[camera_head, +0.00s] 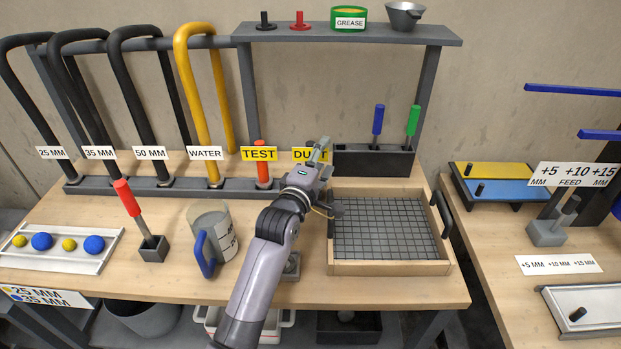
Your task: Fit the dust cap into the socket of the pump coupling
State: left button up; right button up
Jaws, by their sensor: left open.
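My left gripper (321,152) is open in front of the yellow label reading "DUST" (302,155) at the right end of the rear rack. Its fingers hide part of the label. A small dark top (311,143) shows just behind the fingers; it may be the dust cap, but most of it is hidden. I cannot tell whether the fingers touch it. A small grey block (292,268) stands on the table partly behind my arm; it may be the pump coupling, and its socket is hidden. My right gripper is not in view.
An orange-topped piece (263,168) stands left of the gripper at the "TEST" label. A dark holder (372,162) with blue and green handles is close on the right. A wooden grid tray (390,268) and a grey jug (212,233) flank my arm. A shelf (345,36) spans above.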

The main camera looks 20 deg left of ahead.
pick_arm(q)
jog(key=shift+w+d+f+b, duration=0.1)
jog(key=shift+w+b, duration=0.2)
jog(key=shift+w, duration=0.65)
grip_shut()
